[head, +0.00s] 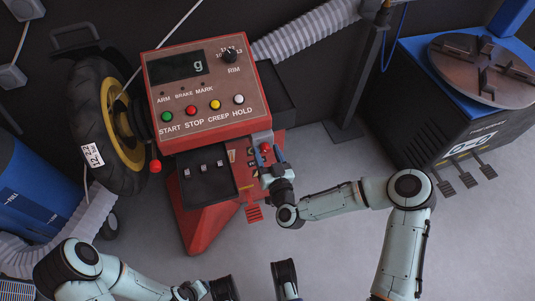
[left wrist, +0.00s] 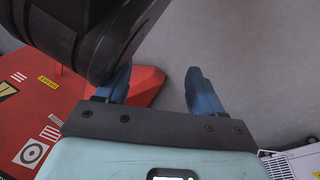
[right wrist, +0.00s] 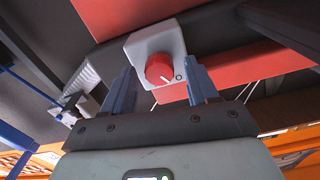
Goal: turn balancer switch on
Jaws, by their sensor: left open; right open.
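The balancer (head: 206,90) is a red machine with a sloped control panel and a dark display showing a green "g". Its switch is a light grey box (head: 262,137) with a round red knob (head: 265,147) below the panel's right corner. In the right wrist view the knob (right wrist: 158,68) has a white pointer line, and an "O" mark lies beside it on the box (right wrist: 172,42). My right gripper (head: 267,158) is open, its blue fingers either side of the knob; contact cannot be told. My left gripper (left wrist: 158,86) is open and empty.
A black tyre on a yellow rim (head: 118,125) is mounted at the balancer's left. A tyre changer (head: 450,120) with a turntable and pedals stands at right. A ribbed grey hose (head: 305,32) runs behind. In the left wrist view, a large dark part (left wrist: 90,35) fills the upper left.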

